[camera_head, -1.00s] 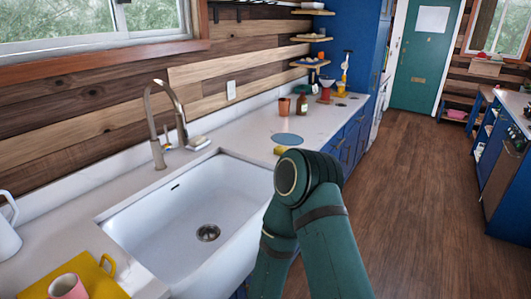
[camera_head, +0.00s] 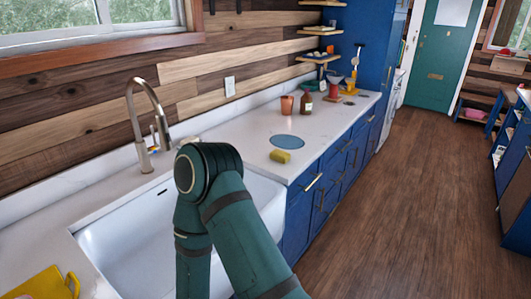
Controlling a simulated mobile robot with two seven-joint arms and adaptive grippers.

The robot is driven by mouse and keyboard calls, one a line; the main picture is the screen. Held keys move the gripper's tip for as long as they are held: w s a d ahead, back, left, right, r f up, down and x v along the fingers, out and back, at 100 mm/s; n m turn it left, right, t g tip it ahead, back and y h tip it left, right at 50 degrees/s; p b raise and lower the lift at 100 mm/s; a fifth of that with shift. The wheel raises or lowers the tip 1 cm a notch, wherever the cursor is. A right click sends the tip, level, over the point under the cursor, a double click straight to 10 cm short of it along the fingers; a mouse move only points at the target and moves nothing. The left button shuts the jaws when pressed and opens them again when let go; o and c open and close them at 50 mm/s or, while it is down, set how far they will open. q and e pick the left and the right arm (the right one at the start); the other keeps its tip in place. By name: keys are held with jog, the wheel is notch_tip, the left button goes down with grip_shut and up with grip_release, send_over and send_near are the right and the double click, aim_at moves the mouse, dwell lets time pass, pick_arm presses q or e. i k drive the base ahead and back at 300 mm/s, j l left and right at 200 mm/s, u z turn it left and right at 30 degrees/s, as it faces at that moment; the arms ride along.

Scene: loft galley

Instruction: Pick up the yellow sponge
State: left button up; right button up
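The yellow sponge (camera_head: 280,156) lies on the white countertop, near its front edge, just right of the sink and in front of a round blue-grey mat (camera_head: 287,140). It is fully visible and nothing touches it. One of my green arms rises from the bottom of the view, over the sink, left of the sponge. Its bent joint hides part of the sink. Neither of my grippers is in view.
The white sink (camera_head: 130,236) with a tall faucet (camera_head: 144,125) is at left. A copper-coloured cup (camera_head: 287,106), a brown bottle (camera_head: 306,103) and a red coffee stand (camera_head: 333,91) stand behind the mat. Counter around the sponge is clear. Wooden floor (camera_head: 400,200) is open at right.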

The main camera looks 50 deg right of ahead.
aim_at(281, 157)
jog(key=l+u, duration=0.15)
jog(key=l, duration=0.5)
jog(key=k+l+u, duration=0.2)
jog(key=l, duration=0.45)
jog(key=l+u, duration=0.15)
jog(key=l, duration=0.5)
jog(key=k+l, duration=0.1)
jog(key=l, duration=0.9)
jog(key=k+l, duration=0.15)
jog(key=l, duration=0.3)
jog(key=l+u, duration=0.1)
jog(key=l, duration=0.4)
jog(key=k, duration=0.05)
